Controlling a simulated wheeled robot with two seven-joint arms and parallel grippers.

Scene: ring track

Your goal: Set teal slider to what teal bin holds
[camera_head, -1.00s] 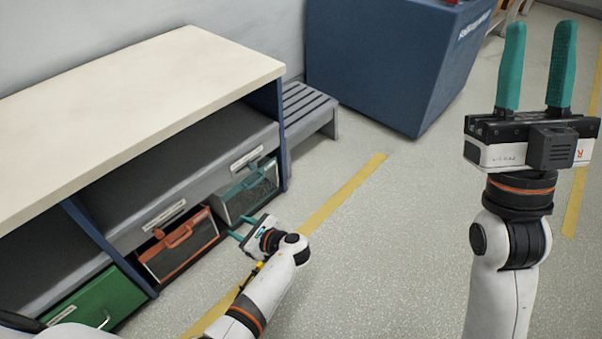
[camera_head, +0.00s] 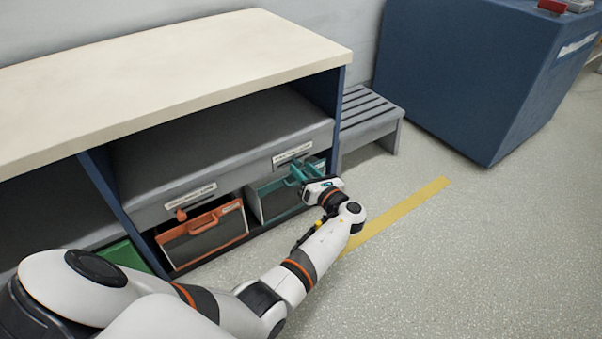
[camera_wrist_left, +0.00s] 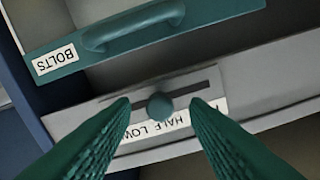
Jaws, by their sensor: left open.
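The teal bin (camera_head: 270,206) sits in the low shelf opening in the head view; in the wrist view its teal rim (camera_wrist_left: 58,62) carries a BOLTS label. Its contents cannot be made out. The teal slider knob (camera_wrist_left: 159,107) sits in a dark slot on the grey rail, by a white scale label with HALF and LOW partly readable. My left gripper (camera_head: 299,173) reaches the rail above the bin. In the wrist view its open teal fingers (camera_wrist_left: 161,103) stand on either side of the knob; contact cannot be told. My right gripper is out of view.
The orange bin (camera_head: 178,252) and its orange slider knob (camera_head: 181,215) are to the left, then a green bin (camera_head: 124,254). A grey slatted bench (camera_head: 367,113) and a blue cabinet (camera_head: 470,75) stand to the right. The floor at right is clear.

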